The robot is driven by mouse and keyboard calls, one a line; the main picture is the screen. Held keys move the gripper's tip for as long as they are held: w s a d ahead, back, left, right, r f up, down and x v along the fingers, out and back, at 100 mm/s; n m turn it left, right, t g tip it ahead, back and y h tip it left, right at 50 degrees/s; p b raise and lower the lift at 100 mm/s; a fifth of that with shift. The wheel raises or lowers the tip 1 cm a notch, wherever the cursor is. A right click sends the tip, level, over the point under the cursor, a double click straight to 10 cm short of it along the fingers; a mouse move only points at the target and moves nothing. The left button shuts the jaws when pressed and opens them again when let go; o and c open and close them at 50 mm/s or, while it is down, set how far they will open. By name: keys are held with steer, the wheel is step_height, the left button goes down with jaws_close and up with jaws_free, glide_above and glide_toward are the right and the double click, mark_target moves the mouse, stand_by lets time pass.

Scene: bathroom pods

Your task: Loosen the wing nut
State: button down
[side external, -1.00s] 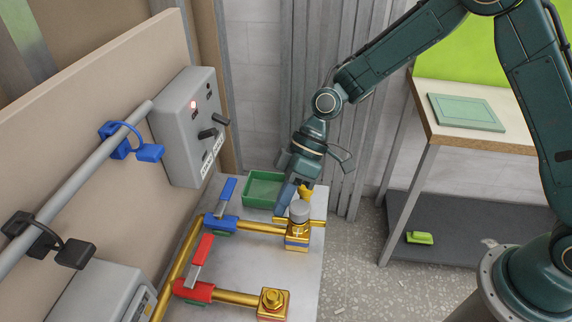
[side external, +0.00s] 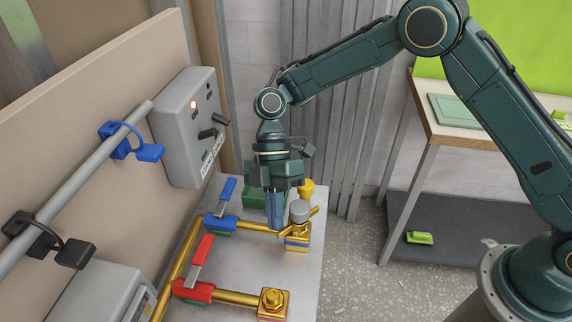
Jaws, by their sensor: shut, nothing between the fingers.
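The brass wing nut (side external: 314,213) sits on a brass fitting (side external: 297,245) at the end of the upper brass pipe, with a grey cylindrical cap (side external: 299,208) rising from its middle. Its wings slant from lower left to upper right. My gripper (side external: 276,222) points down just left of the wing nut, its fingers shut and empty. The fingertips are close to the left wing; I cannot tell whether they touch it.
A blue-handled valve (side external: 225,196) and a red-handled valve (side external: 198,268) stand left of my gripper. A yellow object (side external: 306,189) is behind the cap. A grey control box (side external: 187,128) is on the wall panel.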

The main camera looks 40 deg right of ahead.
mark_target(281, 232)
steer(key=n+h, duration=0.1)
steer(key=s+n+h, duration=0.1)
steer(key=n, duration=0.1)
steer(key=shift+a+g, duration=0.35)
steer(key=shift+g, duration=0.05)
steer(key=shift+s, duration=0.6)
steer(key=shift+s+n+h, duration=0.3)
steer(key=shift+n+h, duration=0.1)
steer(key=shift+n, duration=0.4)
